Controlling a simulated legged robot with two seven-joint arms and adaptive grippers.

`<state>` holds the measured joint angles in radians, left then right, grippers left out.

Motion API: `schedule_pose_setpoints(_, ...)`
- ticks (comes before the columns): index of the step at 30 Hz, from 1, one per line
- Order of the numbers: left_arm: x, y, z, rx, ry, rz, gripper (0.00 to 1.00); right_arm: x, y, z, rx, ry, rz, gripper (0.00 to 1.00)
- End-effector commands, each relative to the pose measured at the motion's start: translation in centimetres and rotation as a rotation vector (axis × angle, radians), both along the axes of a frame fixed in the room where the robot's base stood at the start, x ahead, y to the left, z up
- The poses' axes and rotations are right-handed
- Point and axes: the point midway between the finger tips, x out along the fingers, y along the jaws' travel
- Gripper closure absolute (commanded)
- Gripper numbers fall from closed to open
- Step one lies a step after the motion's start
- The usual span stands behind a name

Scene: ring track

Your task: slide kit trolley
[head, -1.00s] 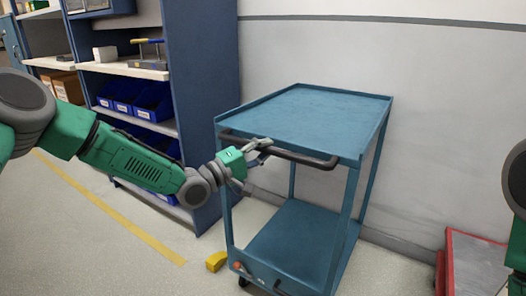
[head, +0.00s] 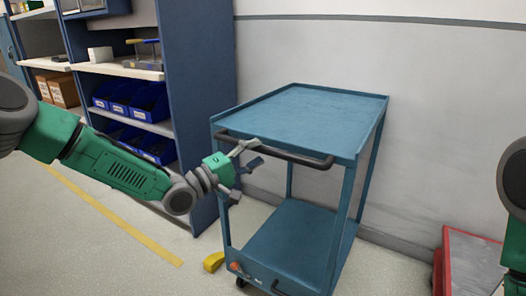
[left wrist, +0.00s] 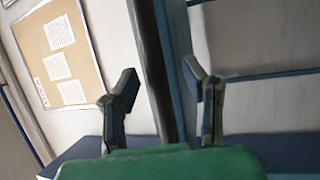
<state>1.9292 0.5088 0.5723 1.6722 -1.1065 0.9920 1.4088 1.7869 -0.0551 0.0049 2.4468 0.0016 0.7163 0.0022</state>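The blue two-shelf kit trolley (head: 312,110) stands upright against the wall, with a black handle bar (head: 290,154) along its near top edge. My left gripper (head: 253,152) is at the left part of the handle, its fingers spread open and empty. In the left wrist view the black handle (left wrist: 153,65) runs between the two separated fingertips of my left gripper (left wrist: 160,85); contact cannot be made out. My right arm shows only at the right edge, and its gripper is out of view.
A yellow block (head: 213,262) lies on the floor by the trolley's lower left corner. A blue shelf unit (head: 200,90) with blue bins stands close on the left. A red-edged cart (head: 470,262) is at the lower right. Yellow tape (head: 110,215) marks open floor.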

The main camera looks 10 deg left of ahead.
Motion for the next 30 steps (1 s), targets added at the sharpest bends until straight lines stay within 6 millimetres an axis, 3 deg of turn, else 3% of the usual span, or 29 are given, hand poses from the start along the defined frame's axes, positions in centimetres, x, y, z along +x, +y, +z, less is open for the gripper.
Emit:
schedule_pose_setpoints(6,-3.5,3.2,-1.0,0.0,0.004,0.001,0.61,0.0,0.0,0.0,0.0,0.0,0.0,1.0)
schedule_pose_setpoints(12,-5.7,5.1,-1.6,0.002,0.003,-0.002,0.61,0.0,0.0,0.0,0.001,0.0,0.0,1.0)
schedule_pose_setpoints(30,-6.6,5.8,-1.9,0.004,0.004,-0.003,0.61,0.2,0.0,-0.1,0.0,0.002,0.0,1.0)
